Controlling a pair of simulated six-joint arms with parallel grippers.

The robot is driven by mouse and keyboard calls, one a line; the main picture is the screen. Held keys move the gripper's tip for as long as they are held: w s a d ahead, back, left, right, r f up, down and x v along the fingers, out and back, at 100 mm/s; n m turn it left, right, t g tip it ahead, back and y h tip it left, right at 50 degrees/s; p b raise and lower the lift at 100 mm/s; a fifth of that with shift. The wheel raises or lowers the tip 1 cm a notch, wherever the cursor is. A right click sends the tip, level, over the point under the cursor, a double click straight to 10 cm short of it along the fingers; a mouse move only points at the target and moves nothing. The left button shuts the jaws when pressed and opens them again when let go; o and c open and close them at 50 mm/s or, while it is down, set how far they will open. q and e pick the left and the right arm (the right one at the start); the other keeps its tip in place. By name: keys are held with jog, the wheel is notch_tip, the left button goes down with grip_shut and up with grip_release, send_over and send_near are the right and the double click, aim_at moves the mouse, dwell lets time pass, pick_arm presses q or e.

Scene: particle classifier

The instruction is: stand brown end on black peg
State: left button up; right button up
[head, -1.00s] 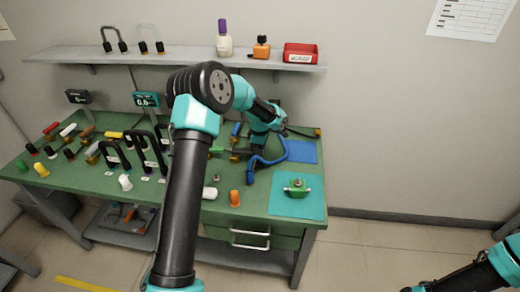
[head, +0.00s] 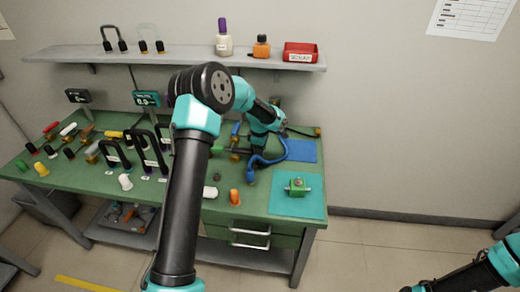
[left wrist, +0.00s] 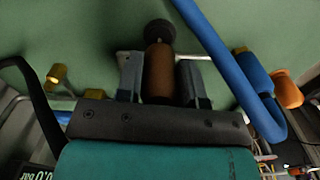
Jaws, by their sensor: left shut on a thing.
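My left gripper (left wrist: 160,80) is shut on a brown cylinder (left wrist: 159,72), which sits between its two grey fingers in the left wrist view. A dark round piece (left wrist: 160,32) shows just beyond the cylinder's far end. I cannot tell whether it is part of the held piece or a black peg under it. In the head view the left gripper is at the right part of the green bench, largely hidden by my own arm. My right arm shows at the lower right, but its gripper is out of frame.
A blue bent tube (left wrist: 215,45) passes close beside the right finger. An orange cylinder (head: 235,196) stands near the bench's front edge. A green block (head: 298,187) sits on a teal mat (head: 312,208). Several black handles and coloured pieces crowd the bench's left side.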

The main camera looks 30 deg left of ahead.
pick_arm(q)
jog(key=shift+f, duration=1.35)
jog(key=o, duration=1)
jog(key=shift+r, duration=0.1)
notch_tip(320, 180, up, 17)
jog(key=shift+r, duration=0.15)
dwell(0.7)
